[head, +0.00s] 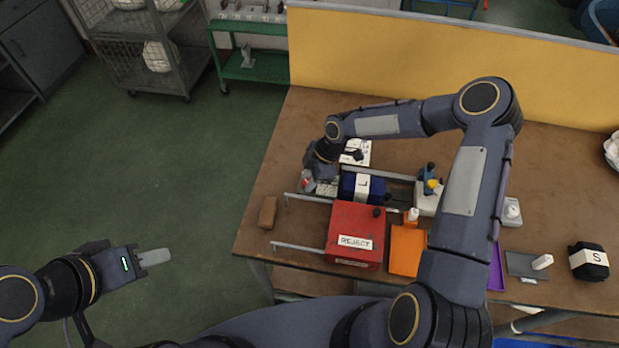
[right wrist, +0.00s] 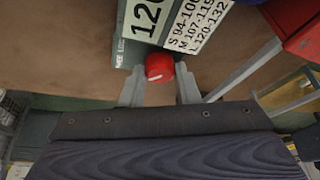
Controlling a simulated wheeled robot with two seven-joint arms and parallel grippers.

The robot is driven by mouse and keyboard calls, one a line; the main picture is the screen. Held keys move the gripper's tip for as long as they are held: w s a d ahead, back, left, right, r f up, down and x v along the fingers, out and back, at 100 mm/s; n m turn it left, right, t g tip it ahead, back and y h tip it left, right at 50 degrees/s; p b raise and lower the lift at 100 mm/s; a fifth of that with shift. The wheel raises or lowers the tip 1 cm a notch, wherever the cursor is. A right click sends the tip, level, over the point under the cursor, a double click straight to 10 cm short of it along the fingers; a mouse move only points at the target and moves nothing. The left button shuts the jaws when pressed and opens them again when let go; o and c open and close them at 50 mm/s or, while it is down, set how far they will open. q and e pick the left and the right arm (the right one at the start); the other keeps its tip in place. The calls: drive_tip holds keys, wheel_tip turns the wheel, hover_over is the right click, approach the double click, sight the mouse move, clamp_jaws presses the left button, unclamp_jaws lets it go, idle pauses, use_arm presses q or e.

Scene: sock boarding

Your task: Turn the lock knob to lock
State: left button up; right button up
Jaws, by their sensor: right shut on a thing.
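The red lock knob (right wrist: 159,67) sits at the edge of a grey device with a "120" sign (right wrist: 148,18) in the right wrist view. My right gripper (right wrist: 160,88) has one finger on each side of the knob and is shut on it. In the head view my right gripper (head: 315,186) reaches down at the left part of the table, beside the small red knob (head: 307,180). How the knob is turned cannot be read. My left gripper (head: 153,257) is away from the table over the green floor, with no object visible at it; its finger gap cannot be made out.
A white size chart (right wrist: 198,22) stands beside the sign. A red REJECT box (head: 355,225), a dark blue box marked L (head: 376,190) and an orange tray (head: 407,250) are close by. A brown block (head: 268,212) lies left. A yellow partition (head: 400,50) closes the back.

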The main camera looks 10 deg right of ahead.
drive_tip(key=shift+f+m+b, duration=0.15)
drive_tip(key=shift+m+b, duration=0.25)
drive_tip(key=shift+b, duration=0.3)
drive_tip(key=m+t+h+b, duration=0.1)
drive_tip(key=m+b, duration=0.3)
drive_tip(key=b, duration=0.2)
drive_tip(key=m+t+h+b, duration=0.1)
drive_tip(key=m+b, duration=0.3)
drive_tip(key=b, duration=0.2)
drive_tip(key=m+t+b, duration=0.2)
drive_tip(key=m+b, duration=0.2)
drive_tip(key=b, duration=0.1)
drive_tip(key=shift+s+a+m+h+b, duration=0.25)
drive_tip(key=shift+m+h+b, duration=0.05)
drive_tip(key=shift+h+b, duration=0.1)
drive_tip(key=shift+m+h+b, duration=0.6)
drive_tip(key=shift+m+b, duration=0.75)
drive_tip(key=shift+m, duration=0.25)
drive_tip(key=o, duration=1)
drive_tip(key=shift+c, duration=0.2)
drive_tip(key=shift+r, duration=0.2)
drive_tip(key=shift+d, duration=0.1)
